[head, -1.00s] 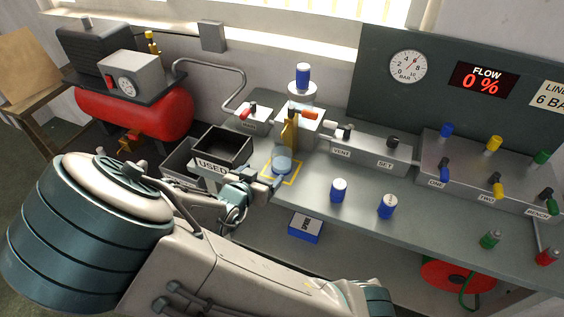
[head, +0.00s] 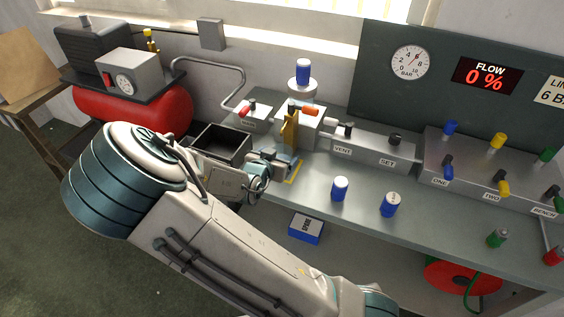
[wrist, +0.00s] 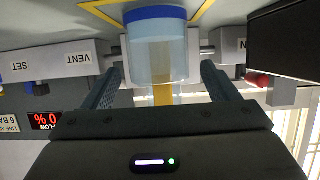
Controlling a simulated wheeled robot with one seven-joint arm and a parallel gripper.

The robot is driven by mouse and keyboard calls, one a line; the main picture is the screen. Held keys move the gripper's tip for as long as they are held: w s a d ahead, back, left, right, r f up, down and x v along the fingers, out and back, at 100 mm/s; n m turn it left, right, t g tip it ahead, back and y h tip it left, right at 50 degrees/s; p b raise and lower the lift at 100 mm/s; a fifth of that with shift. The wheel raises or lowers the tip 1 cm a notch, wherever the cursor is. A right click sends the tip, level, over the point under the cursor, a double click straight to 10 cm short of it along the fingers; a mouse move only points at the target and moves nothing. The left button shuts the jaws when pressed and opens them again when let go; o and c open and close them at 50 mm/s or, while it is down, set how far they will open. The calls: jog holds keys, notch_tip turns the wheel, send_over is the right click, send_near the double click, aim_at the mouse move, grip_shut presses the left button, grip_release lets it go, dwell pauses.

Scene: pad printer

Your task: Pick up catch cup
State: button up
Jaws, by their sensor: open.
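The catch cup (wrist: 153,55) is a clear, pale blue cup with a darker blue band at one end. In the wrist view, which shows the scene upside down, it lies between the two fingers of my gripper (wrist: 160,88). The fingers are spread, with a visible gap on each side of the cup. In the head view my gripper (head: 280,165) is at the yellow square outline (head: 294,173) on the bench, and it mostly hides the cup.
A yellow upright piece (head: 290,130) stands just behind the cup. An open dark bin (head: 222,143) is close on the left. A blue spare box (head: 306,228) is below.

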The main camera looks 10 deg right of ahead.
jog(key=shift+x, duration=1.35)
jog(key=c, duration=1.3)
jog(key=shift+r, duration=0.1)
